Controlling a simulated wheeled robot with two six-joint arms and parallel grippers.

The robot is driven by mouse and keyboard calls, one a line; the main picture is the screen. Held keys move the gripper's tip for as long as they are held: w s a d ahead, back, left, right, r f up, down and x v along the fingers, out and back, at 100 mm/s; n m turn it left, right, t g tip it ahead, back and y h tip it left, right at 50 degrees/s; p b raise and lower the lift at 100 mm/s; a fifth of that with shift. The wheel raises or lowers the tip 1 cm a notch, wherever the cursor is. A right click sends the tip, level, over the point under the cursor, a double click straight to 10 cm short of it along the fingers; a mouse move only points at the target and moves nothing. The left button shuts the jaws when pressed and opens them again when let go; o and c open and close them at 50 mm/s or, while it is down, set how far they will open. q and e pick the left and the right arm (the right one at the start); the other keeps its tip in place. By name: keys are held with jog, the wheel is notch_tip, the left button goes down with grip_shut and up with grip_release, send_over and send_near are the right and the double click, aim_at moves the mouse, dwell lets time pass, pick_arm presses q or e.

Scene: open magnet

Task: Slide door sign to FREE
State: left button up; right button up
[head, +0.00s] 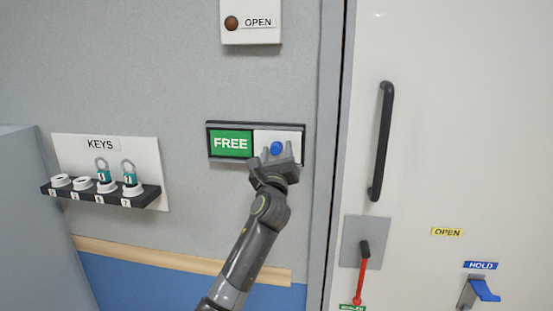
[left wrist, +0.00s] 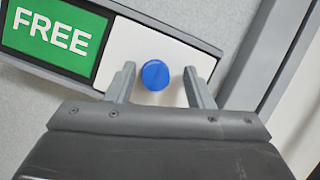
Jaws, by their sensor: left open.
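The door sign (head: 210,142) is a dark-framed slider on the grey wall, left of the door frame. Its green panel reading FREE (head: 231,143) shows on the left half. A white sliding cover (head: 292,137) with a blue round knob (head: 277,148) sits on the right half. My left gripper (head: 276,158) is at the cover, open, with its fingers either side of the knob. In the left wrist view the knob (left wrist: 155,75) stands between the two fingertips (left wrist: 158,82) with a gap on both sides. My right gripper is not in view.
A white door (head: 440,130) with a black vertical handle (head: 381,140) is at right, with a red lever (head: 361,277) and a blue HOLD lever (head: 484,290). A KEYS rack (head: 157,180) is at left. An OPEN button box (head: 250,35) is above.

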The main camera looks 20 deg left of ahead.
pick_arm(q)
jog(key=shift+s+d+f, duration=0.15)
jog(key=shift+s+f, duration=0.2)
jog(key=shift+s, duration=0.1)
jog(key=b+v, duration=0.4)
jog(key=v, duration=1.2)
jog(key=shift+d, duration=0.2)
jog(key=shift+s, duration=0.1)
